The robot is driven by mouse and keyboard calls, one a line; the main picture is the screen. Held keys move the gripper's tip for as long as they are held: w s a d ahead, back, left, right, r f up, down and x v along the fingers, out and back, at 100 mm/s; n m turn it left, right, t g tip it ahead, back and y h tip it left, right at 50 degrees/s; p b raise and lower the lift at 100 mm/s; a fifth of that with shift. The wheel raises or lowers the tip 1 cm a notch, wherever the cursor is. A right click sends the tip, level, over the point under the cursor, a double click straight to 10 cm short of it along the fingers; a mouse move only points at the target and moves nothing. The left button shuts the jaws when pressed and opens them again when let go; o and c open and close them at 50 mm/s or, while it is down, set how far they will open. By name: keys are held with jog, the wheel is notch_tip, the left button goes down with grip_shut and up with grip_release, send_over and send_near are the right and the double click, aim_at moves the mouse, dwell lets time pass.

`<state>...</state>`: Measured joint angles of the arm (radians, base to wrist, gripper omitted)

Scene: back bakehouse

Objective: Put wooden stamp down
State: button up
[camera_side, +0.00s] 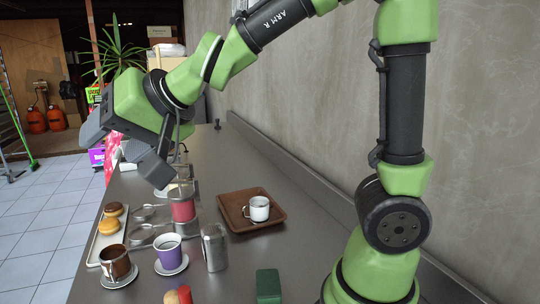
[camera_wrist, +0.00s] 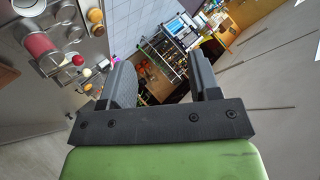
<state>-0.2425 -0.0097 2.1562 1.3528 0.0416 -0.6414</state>
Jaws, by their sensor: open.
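My gripper (camera_side: 124,150) is open and tilted, high above the far left part of the counter. In the wrist view its two fingers stand apart with nothing between them (camera_wrist: 160,68). A small tan and red piece (camera_side: 178,296) stands at the near edge of the side view, cut off by the frame; it may be the wooden stamp, but I cannot tell for sure. In the wrist view, a red round knob (camera_wrist: 78,60) and a pale one (camera_wrist: 87,73) show on the counter, left of the fingers. My gripper is well apart from these.
Cups on saucers, brown (camera_side: 116,264) and purple (camera_side: 168,250), stand near a metal container (camera_side: 214,246), a press with red contents (camera_side: 183,207) and a green block (camera_side: 268,286). A brown tray (camera_side: 236,221) holds a white mug (camera_side: 259,208). Buns (camera_side: 109,226) lie at left. A wall bounds the right.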

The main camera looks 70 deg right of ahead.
jog(key=s+d+g, duration=0.2)
jog(key=s+d, duration=0.1)
jog(key=s, duration=0.6)
jog(key=s+d+f+n+g+h, duration=0.1)
jog(key=s+d, duration=0.2)
jog(key=s, duration=0.7)
jog(key=shift+f+g, duration=0.3)
jog(key=shift+g, duration=0.1)
